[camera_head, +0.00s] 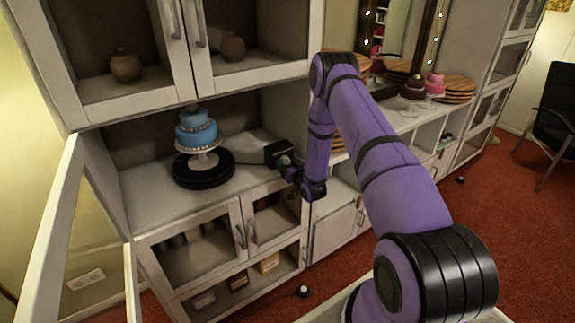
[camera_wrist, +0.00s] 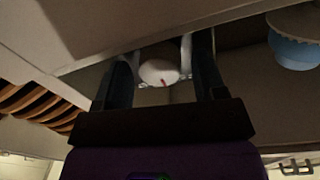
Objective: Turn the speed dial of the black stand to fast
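The black stand (camera_head: 204,180) is a low, round, layered turntable on the cabinet counter in the head view. It bears a blue tiered cake (camera_head: 196,133) on a white pedestal. My gripper (camera_head: 277,152) is at the right of the stand, over the counter. In the wrist view, a white round dial (camera_wrist: 160,72) with a small red mark lies between the two spread fingers (camera_wrist: 161,60). The fingers are on either side of the dial; I cannot tell whether they touch it. The dial is hidden in the head view. The blue cake's edge (camera_wrist: 296,50) shows upper right.
Cabinet doors with glass stand below the counter, and an open door (camera_head: 62,235) is at the left. An upper cabinet (camera_head: 125,90) overhangs the counter. More cakes (camera_head: 434,84) and wooden boards (camera_head: 457,88) are on the right counter. Bare counter (camera_head: 148,205) lies left of the stand.

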